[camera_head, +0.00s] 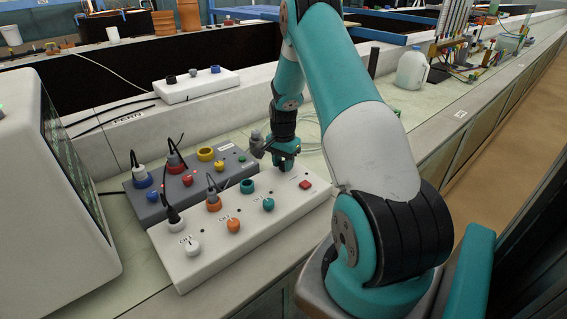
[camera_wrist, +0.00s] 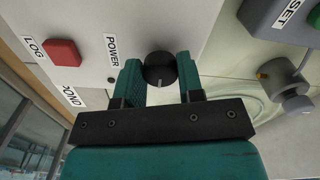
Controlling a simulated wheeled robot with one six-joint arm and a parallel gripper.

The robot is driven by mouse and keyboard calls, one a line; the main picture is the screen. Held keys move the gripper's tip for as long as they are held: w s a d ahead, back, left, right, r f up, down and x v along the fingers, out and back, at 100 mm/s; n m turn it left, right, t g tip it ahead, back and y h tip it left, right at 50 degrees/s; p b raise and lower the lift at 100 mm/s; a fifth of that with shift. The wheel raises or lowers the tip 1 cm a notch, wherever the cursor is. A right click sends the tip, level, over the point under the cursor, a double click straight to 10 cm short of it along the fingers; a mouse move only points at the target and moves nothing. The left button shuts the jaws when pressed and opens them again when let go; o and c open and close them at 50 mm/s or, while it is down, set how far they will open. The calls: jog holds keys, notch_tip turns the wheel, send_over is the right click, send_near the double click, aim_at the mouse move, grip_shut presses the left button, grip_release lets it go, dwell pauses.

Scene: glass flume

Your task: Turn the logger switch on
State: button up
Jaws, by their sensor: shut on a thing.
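The black round knob (camera_wrist: 158,66) stands on the white logger box (camera_head: 262,238) beside a label reading POWER. A small light mark shows near the knob's edge, on the side toward my gripper's palm. My gripper (camera_wrist: 157,74) is shut on the knob, with one teal finger on each side. In the head view my gripper (camera_head: 284,160) points down at the box's far right end and hides the knob. A red square button (camera_wrist: 62,52), labelled LOG, sits left of the knob; it also shows in the head view (camera_head: 305,184).
A dark grey box (camera_head: 205,182) with coloured sockets and cables stands behind the white box. A white monitor-like unit (camera_head: 45,215) stands at the left. Another white box (camera_head: 197,86) lies farther back. A jug (camera_head: 411,68) stands on the bench at the right.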

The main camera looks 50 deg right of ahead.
aim_at(283, 163)
dwell(0.4)
jog(key=o, duration=0.9)
jog(key=shift+r, duration=0.15)
notch_tip(283, 163, up, 17)
jog(key=shift+r+b, duration=0.1)
jog(key=shift+b, duration=0.65)
